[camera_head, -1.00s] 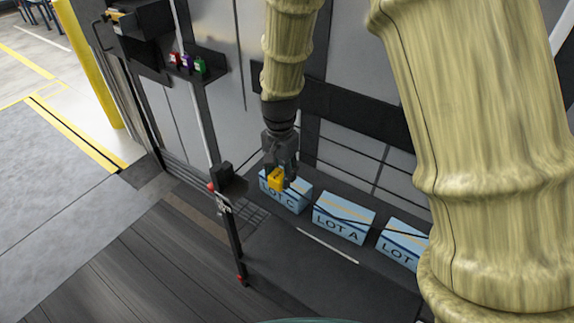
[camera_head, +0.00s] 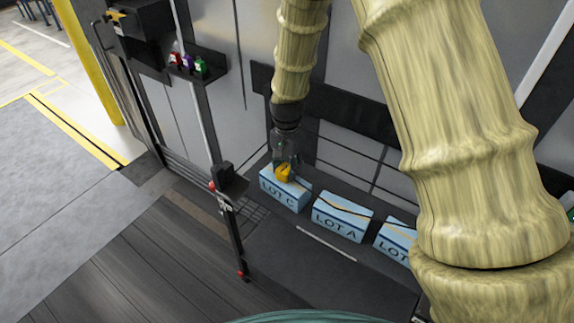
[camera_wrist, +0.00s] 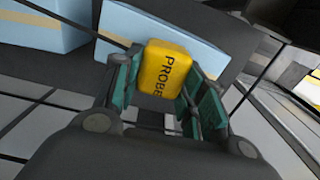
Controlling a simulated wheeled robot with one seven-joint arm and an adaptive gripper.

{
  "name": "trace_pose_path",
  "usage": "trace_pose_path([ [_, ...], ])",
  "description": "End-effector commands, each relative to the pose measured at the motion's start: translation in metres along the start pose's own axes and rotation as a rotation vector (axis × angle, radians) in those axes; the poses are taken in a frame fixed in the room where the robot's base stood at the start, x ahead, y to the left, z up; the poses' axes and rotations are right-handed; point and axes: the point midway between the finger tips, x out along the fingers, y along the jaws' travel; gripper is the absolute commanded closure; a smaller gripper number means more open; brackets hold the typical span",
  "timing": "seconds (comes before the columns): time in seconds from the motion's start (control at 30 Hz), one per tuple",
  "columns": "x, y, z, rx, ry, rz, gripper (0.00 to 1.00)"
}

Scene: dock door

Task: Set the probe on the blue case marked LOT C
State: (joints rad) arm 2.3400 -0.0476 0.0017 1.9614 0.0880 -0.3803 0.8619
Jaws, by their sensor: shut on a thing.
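The yellow probe (camera_head: 283,173), lettered PROBE in the wrist view (camera_wrist: 165,68), is between the fingers of my gripper (camera_head: 284,166). My gripper is shut on it. The blue case marked LOT C (camera_head: 284,194) stands on the dark surface at the wall. In the head view the probe overlaps the case's top, near its back edge. In the wrist view the blue case (camera_wrist: 128,32) lies just beyond the probe. I cannot tell whether the probe touches the case top.
The blue LOT A case (camera_head: 341,218) stands to the right, with another blue case (camera_head: 395,240) beyond it, partly hidden by my arm. A black post (camera_head: 230,225) with red ends stands at the left. A wall shelf (camera_head: 195,70) holds small coloured items.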

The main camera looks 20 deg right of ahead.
Motion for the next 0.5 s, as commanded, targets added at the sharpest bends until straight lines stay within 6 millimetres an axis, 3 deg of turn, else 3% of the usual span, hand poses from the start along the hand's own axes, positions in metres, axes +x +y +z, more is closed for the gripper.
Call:
trace_pose_path([
  [0.3, 0.0024, -0.0003, -0.0001, 0.000, 0.001, -0.001, 0.87],
  [0.33, 0.0026, -0.0003, -0.0001, 0.000, 0.001, -0.001, 0.57],
  [0.43, 0.0023, -0.0003, -0.0001, 0.000, 0.001, -0.001, 0.39],
  [0.5, 0.0023, -0.0003, -0.0001, 0.000, 0.001, -0.001, 0.38],
])
